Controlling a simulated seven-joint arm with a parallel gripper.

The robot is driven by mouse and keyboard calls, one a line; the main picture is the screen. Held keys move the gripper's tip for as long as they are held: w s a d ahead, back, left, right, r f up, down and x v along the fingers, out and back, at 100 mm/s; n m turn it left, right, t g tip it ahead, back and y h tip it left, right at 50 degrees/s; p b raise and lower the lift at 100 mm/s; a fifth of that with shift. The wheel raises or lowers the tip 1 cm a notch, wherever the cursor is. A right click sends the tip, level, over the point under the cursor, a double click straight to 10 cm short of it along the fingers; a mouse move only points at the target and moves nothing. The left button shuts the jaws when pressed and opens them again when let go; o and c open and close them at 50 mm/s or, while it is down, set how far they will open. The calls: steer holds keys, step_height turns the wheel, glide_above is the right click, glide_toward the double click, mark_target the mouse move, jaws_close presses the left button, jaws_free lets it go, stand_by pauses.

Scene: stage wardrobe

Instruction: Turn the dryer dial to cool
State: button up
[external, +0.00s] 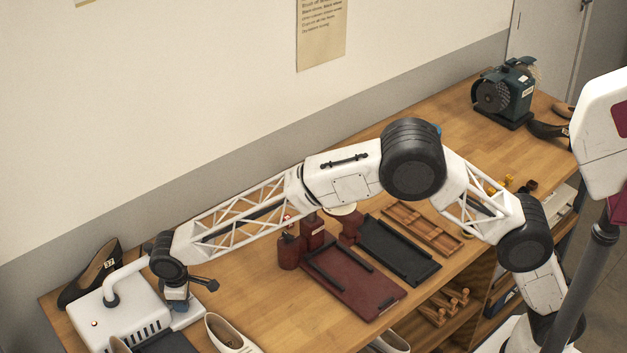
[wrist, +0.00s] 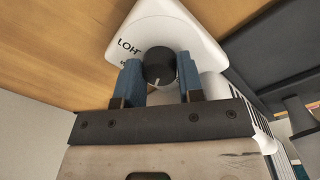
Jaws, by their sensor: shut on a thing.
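The white dryer (external: 125,312) stands at the near left end of the wooden bench, with a curved white pipe on top. The wrist view shows a white part of it (wrist: 190,32) with dark lettering, partly covered. The black round dial (wrist: 158,66) has a pale pointer line directed toward the bottom of the wrist view. My gripper (wrist: 159,78) has its two blue fingers on either side of the dial, shut on it. In the external view my gripper (external: 178,292) is at the dryer's right side, and the dial is hidden there.
A black shoe (external: 92,274) stands behind the dryer and a cream shoe (external: 228,335) in front. Dark red bottles (external: 291,252), a maroon tray (external: 352,283) and a black tray (external: 400,250) lie to the right. A green grinder (external: 505,95) is at the far end.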

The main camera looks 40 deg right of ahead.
stand_by(0.3)
steer(key=o, duration=0.9)
steer(key=shift+s+a+r, duration=0.1)
steer(key=shift+r, duration=1.85)
steer(key=shift+s+a+r, duration=0.1)
steer(key=shift+r, duration=1.85)
steer(key=shift+d, duration=0.1)
